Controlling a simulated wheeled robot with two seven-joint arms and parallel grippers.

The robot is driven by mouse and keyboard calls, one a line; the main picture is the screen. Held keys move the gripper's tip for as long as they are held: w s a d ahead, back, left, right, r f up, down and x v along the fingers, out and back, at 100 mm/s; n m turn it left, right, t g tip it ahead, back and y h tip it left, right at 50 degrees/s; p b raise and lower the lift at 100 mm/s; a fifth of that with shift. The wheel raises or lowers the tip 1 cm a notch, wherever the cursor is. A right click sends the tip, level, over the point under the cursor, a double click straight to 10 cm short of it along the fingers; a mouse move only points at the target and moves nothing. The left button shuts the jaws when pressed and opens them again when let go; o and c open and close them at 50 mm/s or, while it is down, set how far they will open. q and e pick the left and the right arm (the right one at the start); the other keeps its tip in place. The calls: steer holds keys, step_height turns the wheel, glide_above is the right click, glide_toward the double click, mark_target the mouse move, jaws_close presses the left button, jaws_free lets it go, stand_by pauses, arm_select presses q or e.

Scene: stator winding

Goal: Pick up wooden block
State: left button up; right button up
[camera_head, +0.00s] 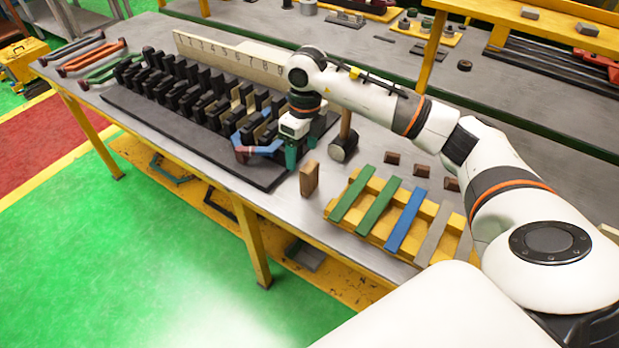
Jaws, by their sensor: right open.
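The wooden block (309,180) is a brown, upright piece standing on the grey workbench, just in front of the black stator base's right end. My right gripper (300,153), with teal fingers, points down just behind and above the block. It is open and appears apart from the block, with nothing seen between its fingers. My left gripper is not in view.
The black stator (185,95) with slots and a blue-red coil (257,150) lies left of the gripper. A mallet (345,148) stands to the right. A yellow rack (355,225) holds coloured strips. A numbered wooden board (225,58) stands behind.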

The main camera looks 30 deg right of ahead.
mark_target(309, 168)
steer(key=shift+s+d+f+h+p, duration=0.1)
steer(key=shift+d+f+h+p, duration=0.35)
steer(key=shift+d, duration=0.4)
step_height(309, 168, down, 5)
steer(key=shift+f+p, duration=0.1)
steer(key=shift+p, duration=0.55)
steer(key=shift+f+p, duration=0.35)
steer(key=shift+f, duration=0.15)
steer(key=f, duration=0.1)
steer(key=f+p, duration=0.1)
steer(key=f, duration=0.1)
steer(key=shift+w+d+f, duration=0.25)
steer(key=shift+w+f, duration=0.05)
steer(key=shift+f, duration=0.45)
steer(key=shift+c, duration=0.3)
steer(key=c, duration=1.3)
